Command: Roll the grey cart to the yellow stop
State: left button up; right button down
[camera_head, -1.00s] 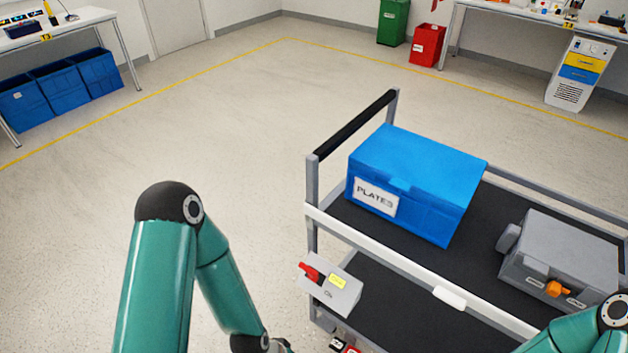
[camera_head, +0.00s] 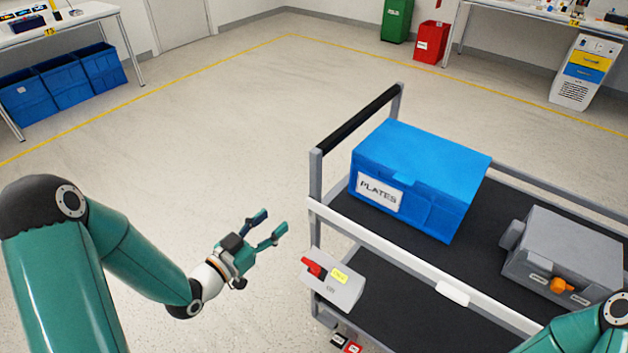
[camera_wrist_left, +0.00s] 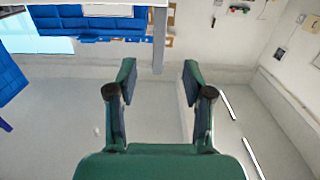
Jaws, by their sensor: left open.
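The grey cart (camera_head: 420,256) stands at the right in the head view, with a black push bar (camera_head: 357,122) at its left end and black shelves. A blue box marked PLATES (camera_head: 425,180) and a grey case (camera_head: 565,250) with an orange knob sit on its top shelf. My left gripper (camera_head: 272,222) is open and empty, left of the cart and apart from it. In the left wrist view, nothing lies between its fingers (camera_wrist_left: 159,82). My right arm shows at the lower right; its gripper is out of view. I cannot make out a distinct yellow stop.
A small grey box (camera_head: 332,281) with a red lever and yellow label is at the cart's near left corner. Yellow floor lines (camera_head: 200,77) run behind. Blue bins (camera_head: 62,90) stand under the left table. The floor between is clear.

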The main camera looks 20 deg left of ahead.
aim_at(312, 182)
pick_arm(q)
jog(key=p+x, duration=0.1)
jog(key=x, duration=0.4)
jog(key=r+p+x, duration=0.1)
jog(key=p+x, duration=0.1)
jog(key=x, duration=0.3)
jog(key=p+x, duration=0.1)
jog(key=x, duration=0.4)
jog(key=shift+w+r, duration=0.2)
jog(key=shift+r, duration=0.05)
jog(key=shift+w+d+p, duration=0.25)
jog(key=shift+w+p, duration=0.05)
jog(key=shift+w, duration=0.35)
jog(key=shift+c, duration=0.3)
grip_shut()
jog(key=shift+a, duration=0.1)
